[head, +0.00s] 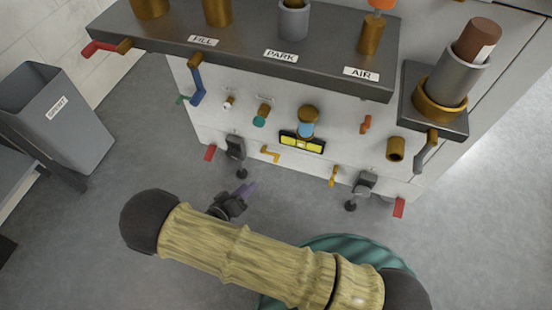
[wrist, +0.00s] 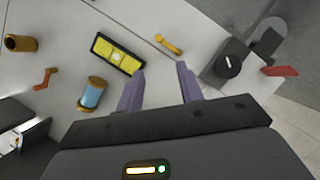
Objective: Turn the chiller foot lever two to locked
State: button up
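Two red foot levers show low on the machine, one by the left foot (head: 210,153) and one by the right foot (head: 398,207). No label shows which is lever two. The left red lever also shows at the right of the wrist view (wrist: 280,71), beside a dark round foot (wrist: 228,65). My gripper (head: 247,189) is in front of the left foot, apart from it and the lever. In the wrist view its purple fingers (wrist: 160,82) are spread with nothing between them. A bent gold lever (wrist: 168,45) lies beyond the fingertips.
A yellow level (head: 302,143) and several knobs are on the machine's front. A grey bin (head: 85,125) stands at the left. The floor left of my gripper is clear.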

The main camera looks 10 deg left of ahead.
aim_at(274, 162)
jog(key=b+x, duration=0.7)
jog(key=x, duration=0.9)
jog(key=shift+w+d+f+b, duration=0.15)
jog(key=shift+f+b, duration=0.05)
jog(key=shift+b, duration=0.1)
jog(key=shift+w+d, duration=0.15)
jog(key=shift+w, duration=0.3)
grip_shut()
